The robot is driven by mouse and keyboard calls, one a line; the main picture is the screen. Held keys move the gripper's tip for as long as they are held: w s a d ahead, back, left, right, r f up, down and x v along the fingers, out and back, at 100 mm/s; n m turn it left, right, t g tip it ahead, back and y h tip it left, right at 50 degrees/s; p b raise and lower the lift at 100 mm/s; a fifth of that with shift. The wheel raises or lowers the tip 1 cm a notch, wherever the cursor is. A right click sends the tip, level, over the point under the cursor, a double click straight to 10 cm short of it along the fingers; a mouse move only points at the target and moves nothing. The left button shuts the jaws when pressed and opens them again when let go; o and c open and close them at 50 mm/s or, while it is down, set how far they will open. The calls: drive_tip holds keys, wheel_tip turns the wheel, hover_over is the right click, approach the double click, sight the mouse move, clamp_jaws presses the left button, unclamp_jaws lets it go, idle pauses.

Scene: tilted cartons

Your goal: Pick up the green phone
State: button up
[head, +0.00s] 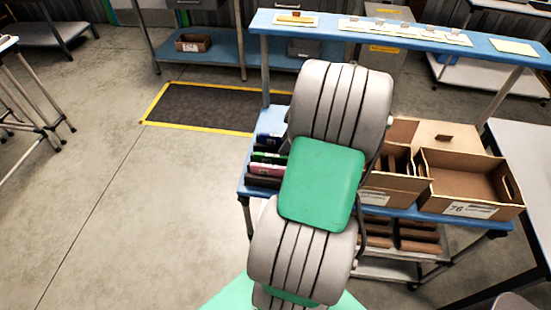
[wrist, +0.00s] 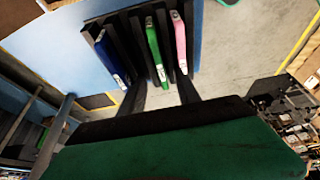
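The green phone (wrist: 155,48) stands in a dark slotted rack, between a blue phone (wrist: 113,58) and a pink phone (wrist: 180,42). In the head view the green phone (head: 268,158) shows on the left end of the blue bench, partly hidden by my arm. My gripper (wrist: 163,88) shows in the wrist view as two dark fingers set apart, with nothing held between them. The near end of the green phone lines up with the gap between the fingers. I cannot tell the remaining distance. In the head view my arm hides the gripper.
The blue phone (head: 268,140) and pink phone (head: 266,169) crowd the green one, with dark dividers between. Open cartons (head: 470,209) stand on the bench to the right. A raised blue shelf (head: 330,29) runs behind.

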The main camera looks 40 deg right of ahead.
sight(277, 156)
drive_tip(key=p+x, duration=0.1)
drive_tip(key=x, duration=0.5)
drive_tip(key=shift+w+a+f+p, duration=0.1)
drive_tip(key=shift+f+p, duration=0.2)
drive_tip(key=shift+f, duration=0.05)
drive_tip(key=shift+c, duration=0.3)
clamp_jaws()
drive_tip(key=shift+r, duration=0.1)
